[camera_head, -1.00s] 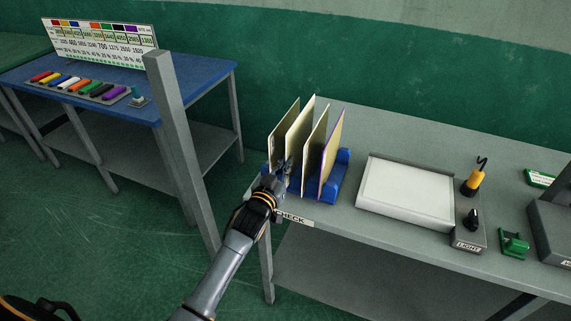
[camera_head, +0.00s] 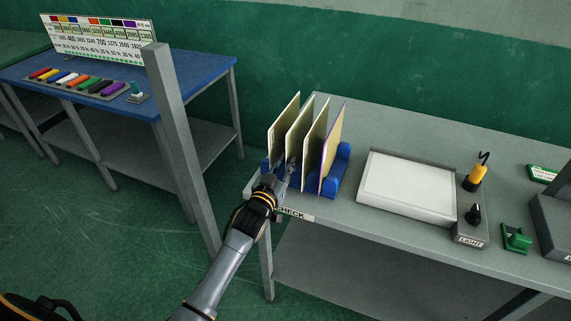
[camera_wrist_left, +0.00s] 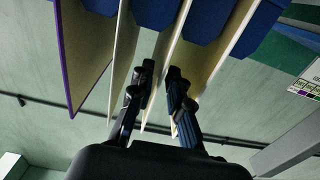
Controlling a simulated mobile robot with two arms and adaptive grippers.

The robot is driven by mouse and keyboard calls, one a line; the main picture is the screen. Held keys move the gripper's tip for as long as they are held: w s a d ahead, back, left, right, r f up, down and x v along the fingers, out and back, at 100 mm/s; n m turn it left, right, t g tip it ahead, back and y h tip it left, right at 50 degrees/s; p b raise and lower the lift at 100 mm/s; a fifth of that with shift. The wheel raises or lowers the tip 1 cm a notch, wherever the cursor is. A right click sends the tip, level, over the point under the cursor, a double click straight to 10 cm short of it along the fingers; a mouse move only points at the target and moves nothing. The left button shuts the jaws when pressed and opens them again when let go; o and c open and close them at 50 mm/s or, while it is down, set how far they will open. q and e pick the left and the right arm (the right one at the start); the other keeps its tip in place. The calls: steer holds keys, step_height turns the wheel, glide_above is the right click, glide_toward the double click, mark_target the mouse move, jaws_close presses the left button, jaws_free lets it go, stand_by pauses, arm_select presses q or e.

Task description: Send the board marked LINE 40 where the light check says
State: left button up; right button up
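Several thin cream boards stand upright in a blue rack (camera_head: 343,172) at the left end of the check table. The rightmost board (camera_head: 333,148) has a purple edge. No LINE 40 marking is readable on any board. My left gripper (camera_head: 283,172) is at the rack's front, low among the boards. In the left wrist view its two fingers (camera_wrist_left: 160,72) stand apart, one on each side of a board (camera_wrist_left: 166,50), the second from the left in the head view. I cannot see firm contact. The light panel (camera_head: 408,188) lies right of the rack. My right gripper is not in view.
A LIGHT box with a black knob (camera_head: 474,214), a yellow-handled tool (camera_head: 474,178) and a green item (camera_head: 516,238) stand right of the panel. A grey post (camera_head: 180,150) rises left of my arm, before a blue table (camera_head: 200,80) with coloured markers and a chart (camera_head: 100,40).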

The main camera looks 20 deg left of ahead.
arm_select(q)
steer(key=shift+s, duration=0.1)
steer(key=shift+s+a+p, duration=0.1)
steer(key=shift+s+p, duration=1.2)
steer(key=shift+s, duration=0.9)
steer(key=o, duration=0.6)
steer(key=shift+c, duration=0.2)
steer(key=shift+f, duration=0.15)
steer(key=s, duration=1.2)
steer(key=shift+a, duration=0.2)
